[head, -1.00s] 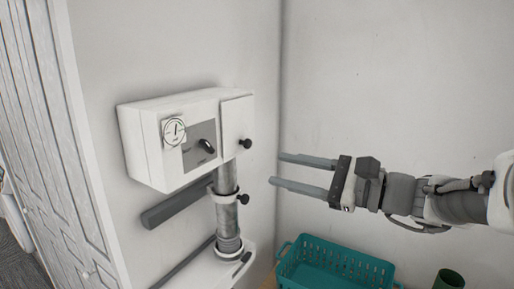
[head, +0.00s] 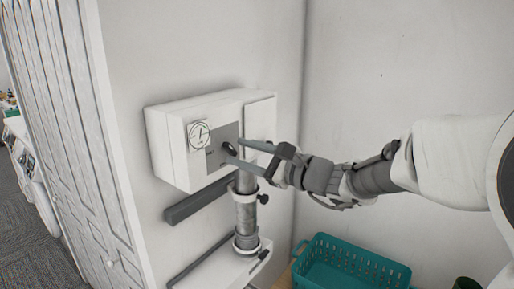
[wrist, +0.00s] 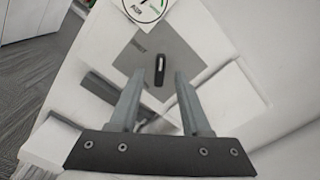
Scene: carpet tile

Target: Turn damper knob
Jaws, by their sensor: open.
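A white wall box (head: 172,150) carries a round gauge (head: 198,135) and a grey panel with a black elongated knob (head: 229,149). In the wrist view the knob (wrist: 159,70) stands roughly upright in the picture, below the gauge (wrist: 146,8). My gripper (head: 234,152) is open, its two grey fingers pointing at the panel. In the wrist view my gripper's fingertips (wrist: 158,79) lie to either side of and just below the knob. I cannot tell whether they touch it. A second black knob (head: 263,199) sits on the metal pipe (head: 246,215) under the box.
A teal basket (head: 352,265) stands below to the right. A dark bar (head: 200,199) is on the wall under the box. The wall right of the box is bare, with my arm in front.

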